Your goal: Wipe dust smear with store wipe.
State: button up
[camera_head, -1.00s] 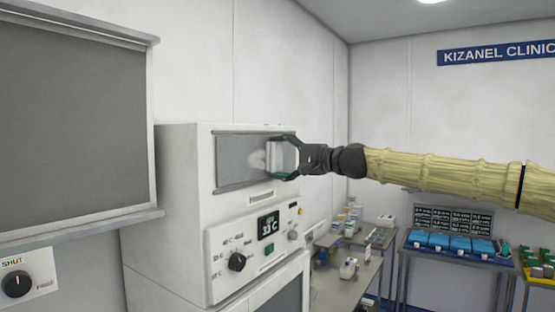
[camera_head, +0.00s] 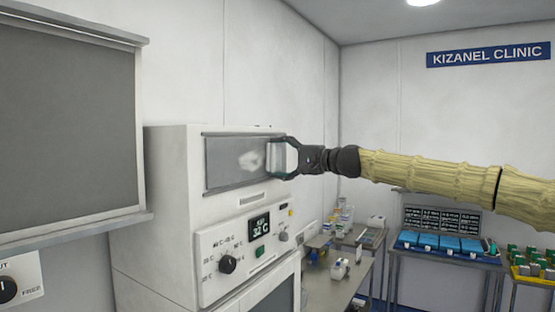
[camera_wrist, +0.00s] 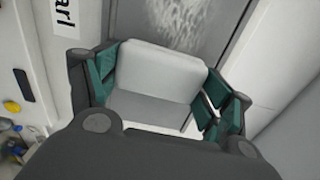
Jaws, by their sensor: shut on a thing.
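My gripper (camera_head: 282,158) is shut on the store wipe (camera_head: 274,157), a pale grey-white block. In the wrist view the wipe (camera_wrist: 158,75) sits between the green-padded fingers of my gripper (camera_wrist: 155,95). The dust smear (camera_head: 251,160) is a whitish patch on the dark grey panel (camera_head: 222,166) of the white cabinet. In the head view the wipe is at the panel's right end, right of the smear. In the wrist view the smear (camera_wrist: 185,25) shows just beyond the wipe. I cannot tell whether the wipe touches the panel.
The white cabinet (camera_head: 170,215) has a knob (camera_head: 228,264) and a lit display (camera_head: 259,227) below the panel. A grey shutter (camera_head: 65,120) is on the left wall. Tables with bottles and blue trays (camera_head: 440,243) stand at the back right.

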aim_at(240, 159)
jog(key=shift+f, duration=0.1)
jog(key=shift+s+a+b, duration=0.65)
jog(key=shift+s+a, duration=0.05)
jog(key=shift+s, duration=0.2)
jog(key=shift+s+a+b, duration=0.65)
jog(key=shift+s, duration=0.25)
jog(key=shift+s+a+b, duration=0.65)
jog(key=shift+s+a, duration=0.35)
jog(key=shift+s, duration=0.35)
jog(key=shift+s+a+b, duration=0.6)
jog(key=shift+s+a, duration=0.35)
jog(key=shift+s, duration=0.4)
jog(key=shift+s+a+b, duration=0.65)
jog(key=shift+s+a, duration=0.35)
jog(key=shift+s, duration=0.35)
jog(key=shift+r, duration=0.35)
jog(key=shift+w+d, duration=0.1)
jog(key=shift+d, duration=0.05)
